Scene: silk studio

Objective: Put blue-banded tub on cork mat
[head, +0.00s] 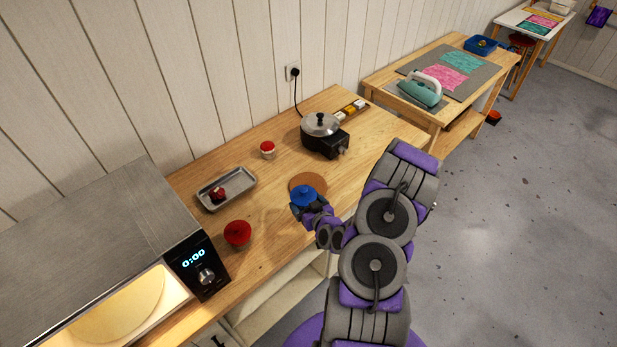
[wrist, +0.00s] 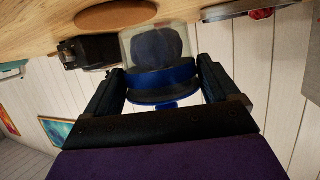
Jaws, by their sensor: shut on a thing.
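The blue-banded tub (head: 304,194) has a blue top and, in the wrist view, a clear body with dark contents and a blue band (wrist: 163,78). My gripper (head: 308,208) is shut on it, with one finger on each side in the wrist view (wrist: 163,70). The tub is held over the wooden counter, near the front of the round cork mat (head: 309,180). In the head view the tub and gripper hide part of the mat. The mat's bare surface also shows in the wrist view (wrist: 115,15), apart from the tub.
A red-topped tub (head: 238,234) stands left of my gripper. A metal tray (head: 240,186) holds dark red items. A small red-and-white jar (head: 267,150) and a lidded pot on a black burner (head: 322,132) stand behind. A lit microwave (head: 105,250) is at left.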

